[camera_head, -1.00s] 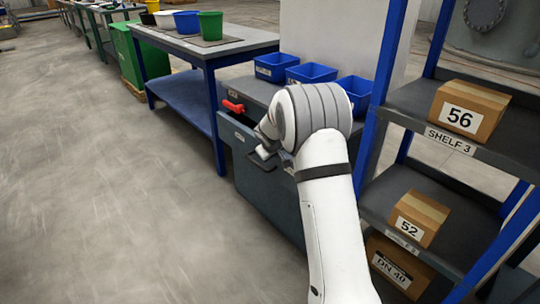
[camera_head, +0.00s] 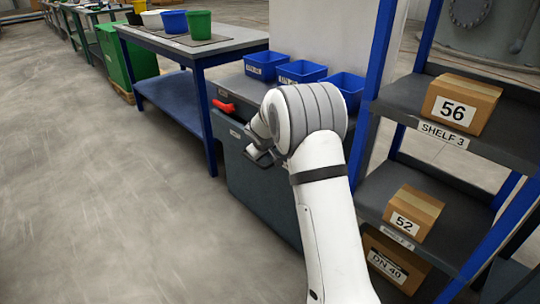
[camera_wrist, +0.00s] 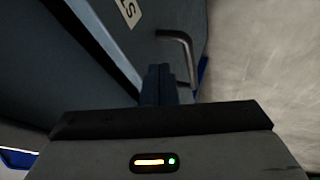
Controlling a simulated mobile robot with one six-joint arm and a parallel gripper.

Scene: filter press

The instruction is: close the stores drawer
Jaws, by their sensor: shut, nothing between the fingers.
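The stores drawer (camera_head: 236,152) is the large dark grey front of the cabinet below the blue bins. It stands out a little, with a dark opening along its top. In the wrist view its front (camera_wrist: 95,65) carries a partly seen white label ending in "LS" and a bent metal handle (camera_wrist: 182,42). My gripper (camera_head: 262,157) is at the front near the handle, mostly hidden by my wrist in the head view. In the wrist view its fingers (camera_wrist: 160,85) are together and empty, close to the front beside the handle. Contact cannot be told.
A red object (camera_head: 222,106) shows at the drawer's top left. Blue bins (camera_head: 300,72) stand on the cabinet. A blue-legged bench (camera_head: 190,85) is to the left. Shelving with boxes (camera_head: 460,103) stands close on the right. The floor (camera_head: 110,220) at left is clear.

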